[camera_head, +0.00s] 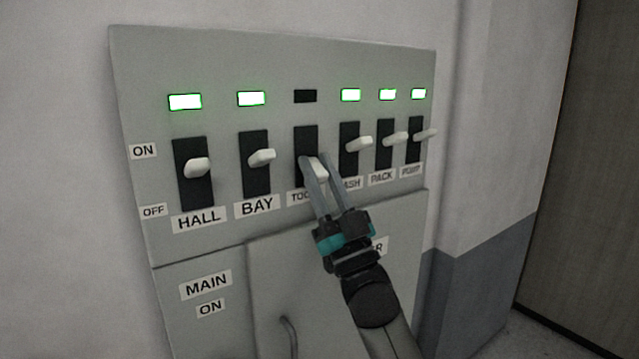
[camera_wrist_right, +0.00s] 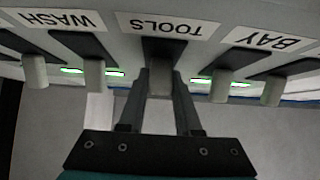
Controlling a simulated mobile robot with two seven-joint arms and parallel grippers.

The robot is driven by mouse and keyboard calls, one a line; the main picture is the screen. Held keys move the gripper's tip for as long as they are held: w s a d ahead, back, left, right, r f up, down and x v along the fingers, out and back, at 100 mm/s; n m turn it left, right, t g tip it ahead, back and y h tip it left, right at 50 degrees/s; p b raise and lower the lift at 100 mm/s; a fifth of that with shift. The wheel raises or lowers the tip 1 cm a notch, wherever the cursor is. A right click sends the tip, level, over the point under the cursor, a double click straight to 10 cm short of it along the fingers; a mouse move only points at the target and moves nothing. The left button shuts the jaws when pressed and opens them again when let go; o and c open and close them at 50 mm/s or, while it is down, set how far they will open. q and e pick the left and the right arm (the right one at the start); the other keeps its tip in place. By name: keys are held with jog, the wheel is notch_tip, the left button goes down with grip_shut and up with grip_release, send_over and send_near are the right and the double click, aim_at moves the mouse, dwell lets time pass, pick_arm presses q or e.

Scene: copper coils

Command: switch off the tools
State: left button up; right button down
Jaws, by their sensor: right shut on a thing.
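The grey switch panel (camera_head: 215,60) has a row of white levers in dark slots. The TOOLS switch lever (camera_head: 319,172) is at the low end of its slot, level with the OFF side. The TOOLS lamp (camera_head: 305,96) above it is dark. My right gripper (camera_head: 316,163) reaches up from below and is shut on this lever, with a finger on either side. In the right wrist view the TOOLS lever (camera_wrist_right: 160,84) sits between the fingers under the upside-down TOOLS label (camera_wrist_right: 160,25). The gripper partly hides the TOOLS label in the head view. My left gripper is not in view.
The HALL lever (camera_head: 197,167), BAY lever (camera_head: 262,157), WASH lever (camera_head: 359,144), PACK lever (camera_head: 396,138) and rightmost lever (camera_head: 427,134) stand higher, with green lamps lit. Neighbouring levers are close on both sides. A cover with a handle (camera_head: 289,336) is below.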

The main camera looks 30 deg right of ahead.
jog(key=c, duration=0.6)
grip_release()
jog(key=b+v, duration=0.2)
jog(key=v, duration=1.3)
